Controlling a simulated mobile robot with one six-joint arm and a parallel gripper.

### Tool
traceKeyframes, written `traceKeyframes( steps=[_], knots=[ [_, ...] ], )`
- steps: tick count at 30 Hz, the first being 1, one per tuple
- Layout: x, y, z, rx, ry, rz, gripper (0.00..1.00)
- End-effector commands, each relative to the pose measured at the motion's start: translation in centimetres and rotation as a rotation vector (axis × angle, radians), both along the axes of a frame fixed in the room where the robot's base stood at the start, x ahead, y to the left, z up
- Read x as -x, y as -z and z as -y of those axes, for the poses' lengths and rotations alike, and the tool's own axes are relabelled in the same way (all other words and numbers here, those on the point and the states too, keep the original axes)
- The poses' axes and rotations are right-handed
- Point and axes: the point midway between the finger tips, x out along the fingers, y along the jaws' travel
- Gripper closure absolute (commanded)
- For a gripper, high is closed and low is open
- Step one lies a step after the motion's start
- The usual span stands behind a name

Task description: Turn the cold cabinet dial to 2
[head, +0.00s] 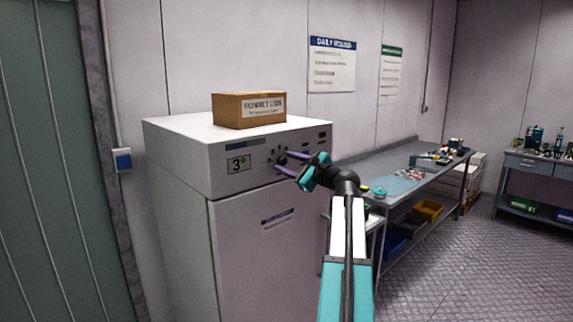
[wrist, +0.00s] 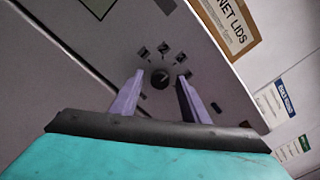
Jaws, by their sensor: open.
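The white cold cabinet (head: 170,160) stands against the wall, left of the middle in the head view. Its display (head: 238,164) reads 3°. The dark round dial (wrist: 160,78) is on the cabinet's upper front panel, with several small marked squares in an arc around it. In the wrist view the dial appears between the two fingers (wrist: 158,92), with gaps on both sides. I cannot tell how far the fingertips reach around it.
A cardboard box of lids (head: 230,110) sits on top of the cabinet. A grey workbench (head: 378,163) with small items and bins stands to the right. Notices (head: 332,65) hang on the wall. The floor (head: 450,260) at the right is clear.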

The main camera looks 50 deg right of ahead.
Motion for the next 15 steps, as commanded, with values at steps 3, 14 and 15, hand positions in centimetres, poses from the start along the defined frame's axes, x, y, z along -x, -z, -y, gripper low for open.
traceKeyframes(
  steps=[3,14,15],
  knots=[
    [0.0,0.0,0.0,0.0,0.0,0.0,0.7],
    [-0.1,0.1,-0.4,0.005,-0.005,-0.003,0.99],
    [-0.1,0.2,-0.3,0.009,-0.005,-0.002,0.99]
  ],
)
